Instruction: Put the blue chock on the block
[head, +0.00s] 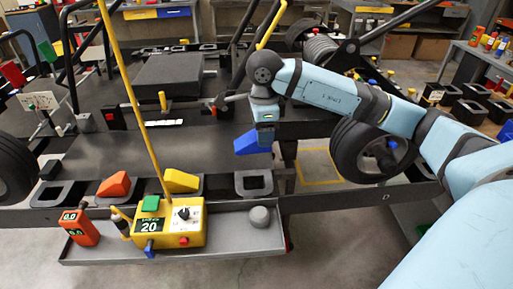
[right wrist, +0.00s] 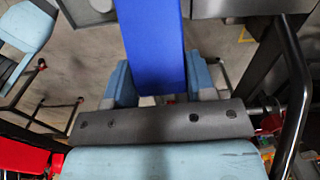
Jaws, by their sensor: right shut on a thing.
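The blue chock (head: 247,143) is a wedge held in the air by my right gripper (head: 265,136). In the right wrist view the blue chock (right wrist: 151,45) stands between the two light blue fingers of the right gripper (right wrist: 158,85), which are shut on it. A grey block with a dark recess (head: 240,184) sits empty on the bench's front edge, below the chock and apart from it. Another empty grey block (head: 40,198) is at the far left. An orange chock (head: 114,184) and a yellow chock (head: 182,180) rest on blocks between them. My left gripper is not in view.
A grey tray (head: 235,240) along the front holds a yellow control box (head: 175,222), a red meter (head: 80,228) and a grey knob (head: 260,216). A thin yellow pole (head: 130,90) rises left of the chock. A wheel (head: 372,150) stands right, near my arm.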

